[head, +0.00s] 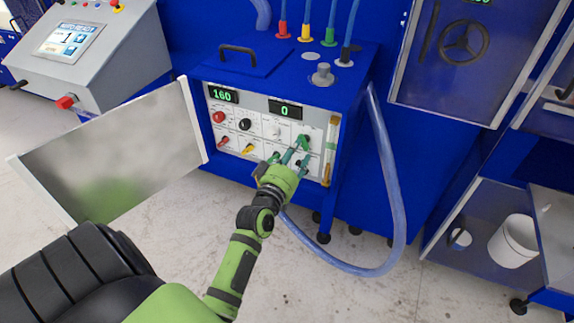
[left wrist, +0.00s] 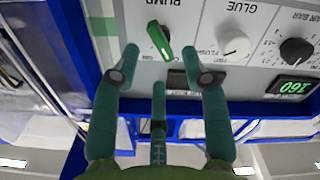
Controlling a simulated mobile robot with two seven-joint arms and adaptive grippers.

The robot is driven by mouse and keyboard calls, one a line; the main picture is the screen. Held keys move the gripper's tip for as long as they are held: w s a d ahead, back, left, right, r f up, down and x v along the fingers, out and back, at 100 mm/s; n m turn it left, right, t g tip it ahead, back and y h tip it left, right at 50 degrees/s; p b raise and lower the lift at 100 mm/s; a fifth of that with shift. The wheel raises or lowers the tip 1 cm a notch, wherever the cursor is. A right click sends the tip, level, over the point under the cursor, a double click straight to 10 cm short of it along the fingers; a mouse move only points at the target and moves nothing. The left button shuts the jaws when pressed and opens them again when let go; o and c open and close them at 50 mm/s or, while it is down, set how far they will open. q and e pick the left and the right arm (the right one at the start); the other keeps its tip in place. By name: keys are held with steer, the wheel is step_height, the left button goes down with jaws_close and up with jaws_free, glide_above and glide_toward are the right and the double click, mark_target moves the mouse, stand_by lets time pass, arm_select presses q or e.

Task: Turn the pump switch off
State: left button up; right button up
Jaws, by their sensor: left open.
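The pump switch is a green lever knob on the white front panel (head: 229,131) of the blue cabinet. It shows at the panel's right side in the head view (head: 304,140) and sits tilted beneath the upside-down PUMP label in the left wrist view (left wrist: 159,41). My left gripper (head: 290,150) is open in front of the panel. In the left wrist view its teal fingertips (left wrist: 161,56) lie on either side of the switch, with gaps visible. I cannot tell how deep they reach around it. My right gripper is not in view.
A white glue knob (left wrist: 234,42) and a black dial (left wrist: 296,51) are beside the switch. The open panel door (head: 110,155) stands left of my arm. A clear hose (head: 392,190) loops down at the right. Open floor lies below the cabinet.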

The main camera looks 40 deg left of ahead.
arm_select(q)
steer(key=v, duration=0.7)
stand_by(0.3)
